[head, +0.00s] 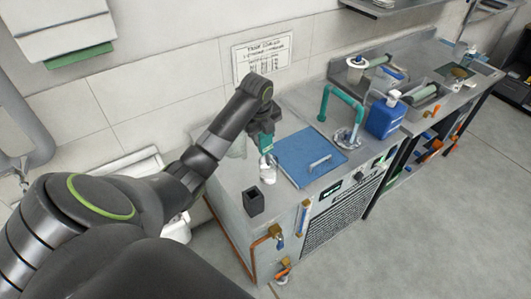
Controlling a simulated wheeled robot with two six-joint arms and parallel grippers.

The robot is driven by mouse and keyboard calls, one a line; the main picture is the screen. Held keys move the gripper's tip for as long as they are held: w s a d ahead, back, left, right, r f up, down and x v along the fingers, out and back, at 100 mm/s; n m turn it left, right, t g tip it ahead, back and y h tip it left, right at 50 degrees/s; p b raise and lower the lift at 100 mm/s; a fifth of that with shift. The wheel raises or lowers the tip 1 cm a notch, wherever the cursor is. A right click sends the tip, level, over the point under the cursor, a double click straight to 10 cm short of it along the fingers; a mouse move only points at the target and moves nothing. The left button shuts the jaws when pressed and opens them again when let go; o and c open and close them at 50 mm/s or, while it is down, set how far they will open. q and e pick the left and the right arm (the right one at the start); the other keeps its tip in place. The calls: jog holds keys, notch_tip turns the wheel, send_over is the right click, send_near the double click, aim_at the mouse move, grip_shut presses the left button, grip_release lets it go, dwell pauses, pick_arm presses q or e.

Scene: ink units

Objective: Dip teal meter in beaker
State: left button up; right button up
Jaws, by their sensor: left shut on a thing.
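My left gripper (262,126) reaches over the left end of the steel counter and points down. It is shut on the teal meter (265,143), which hangs upright below the fingers. A small whitish vessel (268,175), likely the beaker, stands on the counter directly under the meter. The meter's lower end meets or overlaps the vessel's top in the head view; I cannot tell how deep it is inside. My right gripper is not in view.
A blue lid with a handle (308,155) lies just right of the vessel. A dark square holder (253,201) stands in front. A teal pipe (341,97) and a blue jug (384,119) stand further right. A wall with a sign (262,55) is behind.

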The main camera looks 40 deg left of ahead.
pick_arm(q)
jog(key=shift+r, duration=3.45)
jog(key=shift+w, duration=0.15)
